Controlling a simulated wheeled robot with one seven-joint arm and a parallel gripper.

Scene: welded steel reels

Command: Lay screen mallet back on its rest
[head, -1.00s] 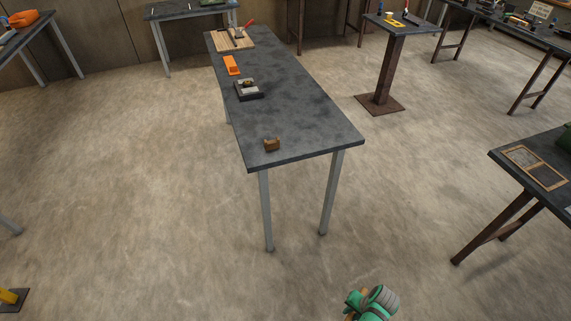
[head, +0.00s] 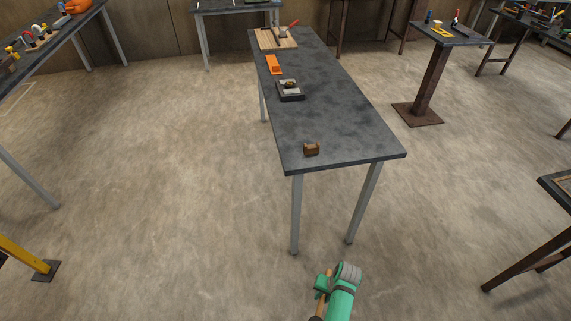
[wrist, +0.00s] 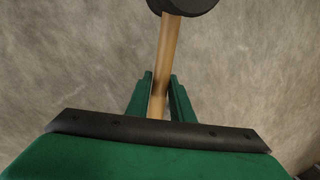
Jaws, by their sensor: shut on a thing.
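The mallet shows in the wrist view, with a pale wooden handle (wrist: 168,58) and a dark, round head (wrist: 184,5) cut off by the top edge. My green gripper (wrist: 160,88) is shut on the handle, one finger on each side, with the head beyond the fingertips. In the head view my arm's end is low in the picture, over the floor in front of the long table; the mallet is mostly hidden there. A small brown block (head: 311,149) sits near the close end of the long table. I cannot tell if it is the rest.
The long grey table (head: 340,130) also bears a dark block with a light top (head: 291,97), an orange piece (head: 274,65) and a wooden board (head: 268,40). A yellow post (head: 20,254) stands at the lower left. Open floor (head: 180,180) lies left of the table.

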